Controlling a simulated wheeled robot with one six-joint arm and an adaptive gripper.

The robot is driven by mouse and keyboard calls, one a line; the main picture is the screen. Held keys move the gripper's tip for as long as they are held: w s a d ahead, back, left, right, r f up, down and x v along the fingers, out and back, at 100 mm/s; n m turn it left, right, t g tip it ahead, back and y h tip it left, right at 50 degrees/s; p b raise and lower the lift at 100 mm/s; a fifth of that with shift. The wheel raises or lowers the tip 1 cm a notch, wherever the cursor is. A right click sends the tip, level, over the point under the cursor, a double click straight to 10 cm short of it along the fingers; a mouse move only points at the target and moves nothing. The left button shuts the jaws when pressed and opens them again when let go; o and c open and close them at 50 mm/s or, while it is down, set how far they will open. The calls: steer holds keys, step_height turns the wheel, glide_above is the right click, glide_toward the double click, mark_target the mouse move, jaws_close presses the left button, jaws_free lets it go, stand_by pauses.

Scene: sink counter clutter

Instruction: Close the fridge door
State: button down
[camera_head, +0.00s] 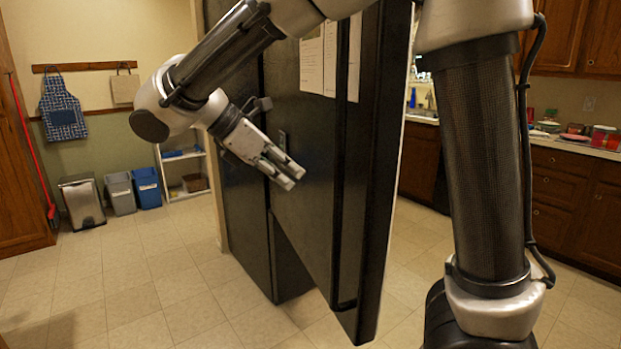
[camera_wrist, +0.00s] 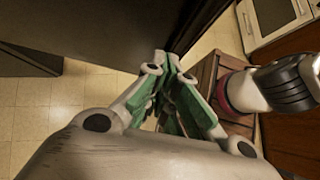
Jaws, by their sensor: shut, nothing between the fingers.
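The black fridge (camera_head: 240,205) stands in the middle of the head view. Its tall door (camera_head: 318,220) is swung open toward the camera, its near edge upright and its lower edge above the tiled floor. White papers hang on the door's upper face. My gripper (camera_head: 288,178) is shut and empty, in front of the door's face at mid height; I cannot tell whether it touches. In the wrist view my gripper (camera_wrist: 166,66) has its fingers together beside a dark surface, which looks like the fridge.
Wooden cabinets and a cluttered counter (camera_head: 570,145) are at the right. A trash can (camera_head: 82,202), bins (camera_head: 147,187) and a white shelf (camera_head: 184,170) stand by the left back wall. Open tiled floor (camera_head: 130,280) lies left of the fridge. My arm crosses the head view.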

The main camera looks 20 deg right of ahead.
glide_toward(348, 206)
step_height(348, 206, down, 4)
steer(key=shift+d+r, duration=0.15)
steer(key=shift+d, duration=0.65)
steer(key=shift+d+r, duration=0.15)
steer(key=shift+d, duration=0.65)
